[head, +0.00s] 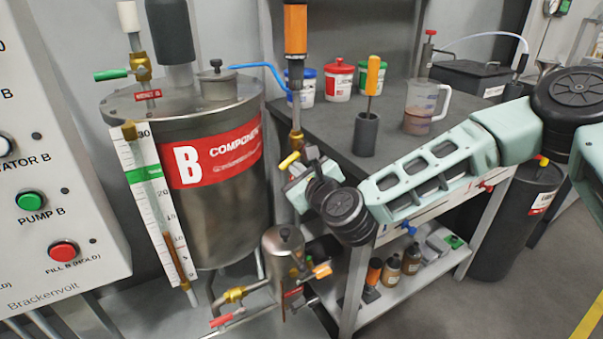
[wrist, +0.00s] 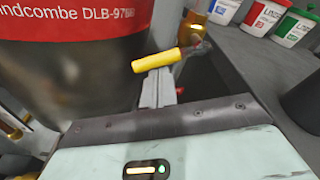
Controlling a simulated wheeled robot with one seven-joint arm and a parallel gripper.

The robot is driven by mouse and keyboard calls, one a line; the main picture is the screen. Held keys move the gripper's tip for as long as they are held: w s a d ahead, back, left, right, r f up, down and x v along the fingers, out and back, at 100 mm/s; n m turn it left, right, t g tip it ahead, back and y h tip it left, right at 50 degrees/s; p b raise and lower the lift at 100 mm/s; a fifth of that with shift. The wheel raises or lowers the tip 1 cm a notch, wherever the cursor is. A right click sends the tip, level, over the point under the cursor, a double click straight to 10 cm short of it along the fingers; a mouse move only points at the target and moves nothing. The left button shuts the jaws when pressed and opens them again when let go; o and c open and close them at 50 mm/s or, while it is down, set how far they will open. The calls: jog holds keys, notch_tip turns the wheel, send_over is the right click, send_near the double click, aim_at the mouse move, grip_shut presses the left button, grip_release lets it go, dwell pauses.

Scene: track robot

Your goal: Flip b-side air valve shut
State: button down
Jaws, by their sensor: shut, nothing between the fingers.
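A yellow valve handle (head: 289,160) shows at the end of my arm, below a brass fitting (head: 296,140) on the vertical line under an orange-and-black cylinder. In the wrist view the yellow handle (wrist: 158,64) slants across the view, with its right end near a brass fitting (wrist: 197,22). My gripper (head: 297,167) is shut and empty, right at the handle. In the wrist view its grey fingers (wrist: 161,86) point at the handle's underside. I cannot tell whether they touch it. The valve's stem is partly hidden.
The steel tank B (head: 215,215) stands close on the left, with a green-handled valve (head: 112,75) on top. The grey bench (head: 390,155) is on the right, bearing tubs (head: 340,80), a black cup (head: 366,134) and a jug (head: 420,108). A small steel pot (head: 284,255) is below.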

jog(key=m, duration=0.1)
jog(key=r+m, duration=0.1)
jog(key=m, duration=0.1)
jog(key=a+r+m+y, duration=0.1)
jog(key=shift+s+m+g, duration=0.3)
jog(key=shift+s+g, duration=0.1)
jog(key=shift+a+r, duration=0.1)
jog(key=shift+s, duration=0.1)
dwell(0.5)
